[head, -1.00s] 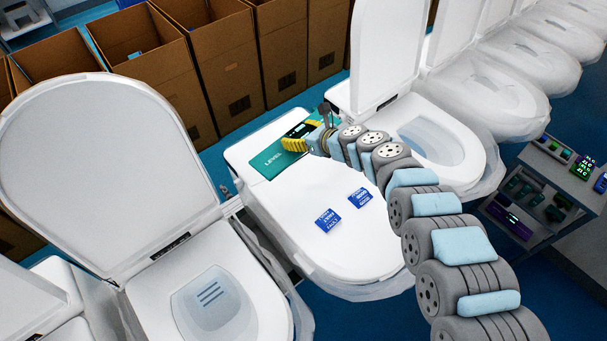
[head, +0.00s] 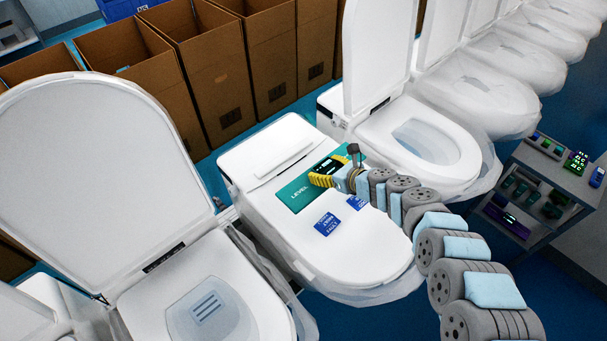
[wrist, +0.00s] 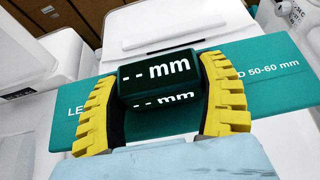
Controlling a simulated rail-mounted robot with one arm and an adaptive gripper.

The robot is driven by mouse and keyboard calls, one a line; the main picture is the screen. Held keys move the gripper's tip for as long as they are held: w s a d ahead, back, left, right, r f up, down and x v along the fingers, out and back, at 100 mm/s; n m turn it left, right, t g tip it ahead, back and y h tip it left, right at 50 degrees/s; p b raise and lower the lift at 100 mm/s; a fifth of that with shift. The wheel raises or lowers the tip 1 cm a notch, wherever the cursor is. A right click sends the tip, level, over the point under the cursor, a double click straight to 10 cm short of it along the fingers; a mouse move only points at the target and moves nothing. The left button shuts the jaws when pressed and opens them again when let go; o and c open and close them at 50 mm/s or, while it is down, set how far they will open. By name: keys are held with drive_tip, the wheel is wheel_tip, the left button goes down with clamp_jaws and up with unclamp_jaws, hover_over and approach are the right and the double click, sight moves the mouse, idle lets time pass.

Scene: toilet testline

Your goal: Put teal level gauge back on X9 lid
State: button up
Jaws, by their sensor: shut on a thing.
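The level gauge is a flat teal plate (head: 300,195) with white LEVEL lettering and a raised dark block (wrist: 158,75) whose display reads "--mm". My gripper (head: 325,172) is shut on that block. Its two yellow ribbed fingers flank the block in the wrist view (wrist: 160,105). The plate spreads out past both fingers. The gauge is over the rear part of the closed white lid (head: 345,255) of the middle toilet. I cannot tell whether the plate touches the lid. Two blue labels lie on the lid, one at its middle (head: 327,223), the other partly behind my arm.
An open toilet (head: 235,300) stands at left with its lid raised. Another open toilet (head: 430,150) stands at right, with several wrapped ones beyond. Cardboard boxes (head: 215,80) line the back. A grey cart (head: 560,170) with small devices stands at right. The lid's front is clear.

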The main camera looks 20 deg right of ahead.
drive_tip(key=shift+d+b+x, duration=0.2)
drive_tip(key=shift+b+x, duration=0.95)
drive_tip(key=shift+b, duration=0.4)
drive_tip(key=shift+d+b+x, duration=0.15)
drive_tip(key=shift+b+x, duration=1)
drive_tip(key=shift+b, duration=0.35)
drive_tip(key=shift+w+a+r, duration=0.1)
drive_tip(key=shift+w, duration=0.4)
drive_tip(key=shift+w+a+f+b, duration=0.15)
drive_tip(key=shift+w+a+f, duration=0.05)
drive_tip(key=shift+w+f, duration=0.85)
drive_tip(key=shift+w+a+f+b, duration=0.15)
drive_tip(key=shift+w+a+f, duration=0.1)
drive_tip(key=shift+w+f, duration=0.85)
drive_tip(key=shift+w+a+f+b, duration=0.2)
drive_tip(key=shift+w+f+b, duration=0.3)
drive_tip(key=shift+w+f, duration=0.7)
drive_tip(key=shift+s+d+f, duration=0.1)
drive_tip(key=shift+f, duration=1.5)
drive_tip(key=shift+f, duration=0.1)
drive_tip(key=o, duration=1.2)
